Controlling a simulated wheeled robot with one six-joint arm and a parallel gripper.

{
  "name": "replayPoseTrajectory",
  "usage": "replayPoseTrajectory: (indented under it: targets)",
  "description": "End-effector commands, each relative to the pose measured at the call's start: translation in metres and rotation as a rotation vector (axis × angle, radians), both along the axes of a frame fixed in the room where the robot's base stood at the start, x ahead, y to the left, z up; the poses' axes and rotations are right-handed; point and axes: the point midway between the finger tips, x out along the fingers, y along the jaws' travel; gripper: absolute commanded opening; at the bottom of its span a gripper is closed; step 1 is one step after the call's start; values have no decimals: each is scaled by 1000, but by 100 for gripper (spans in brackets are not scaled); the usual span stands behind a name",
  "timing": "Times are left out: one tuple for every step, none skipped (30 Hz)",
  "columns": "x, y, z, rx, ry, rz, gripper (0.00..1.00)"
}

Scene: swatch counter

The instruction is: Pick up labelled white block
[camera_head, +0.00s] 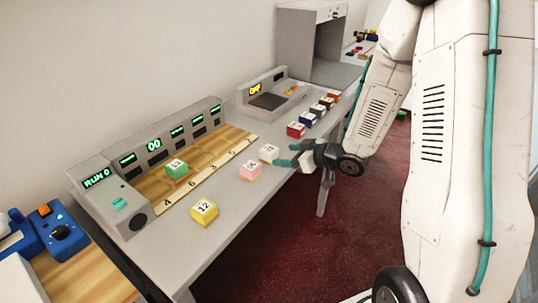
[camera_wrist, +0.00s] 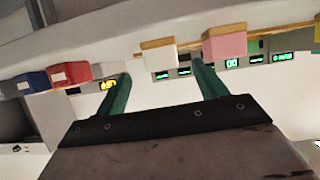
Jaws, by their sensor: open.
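The white block (camera_head: 269,152) with a dark label on top sits near the front edge of the grey counter, behind the pink block. My gripper (camera_head: 287,156) is just right of it, at the counter's edge, with its teal fingers pointing toward it. In the wrist view the white block (camera_wrist: 158,57) with a tan layer shows beyond and between the two spread fingertips (camera_wrist: 161,72). The gripper is open and empty. Whether a fingertip touches the block cannot be told.
A pink block (camera_head: 250,170) stands close by the white one; a yellow block (camera_head: 204,211) is nearer. A green block (camera_head: 176,168) is on the wooden numbered tray (camera_head: 205,172). A red block (camera_head: 296,130) begins a row of several blocks further back. A display panel (camera_head: 150,150) lines the wall side.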

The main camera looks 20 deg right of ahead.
Motion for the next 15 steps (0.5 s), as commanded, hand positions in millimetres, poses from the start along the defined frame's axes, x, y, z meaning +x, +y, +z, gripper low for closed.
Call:
replayPoseTrajectory:
  targets:
    - [0, 2, -3, 19, -4, 11, 71]
    - [0, 4, -4, 26, -6, 16, 71]
    - [2, 6, -5, 33, -10, 22, 71]
    - [4, 8, -6, 36, -11, 24, 71]
    - [6, 10, -7, 37, -11, 25, 71]
    - [10, 13, -9, 37, -11, 27, 71]
    - [12, 15, -10, 37, -12, 26, 71]
    - [15, 17, -11, 36, -12, 25, 71]
    - [18, 18, -12, 36, -12, 24, 71]
    - [20, 20, -13, 36, -12, 24, 71]
    - [22, 21, -14, 35, -12, 25, 71]
    - [24, 22, -14, 35, -12, 25, 71]
    - [27, 23, -15, 35, -12, 25, 71]
    - [30, 25, -16, 34, -12, 24, 71]
    - [35, 28, -17, 34, -12, 24, 71]
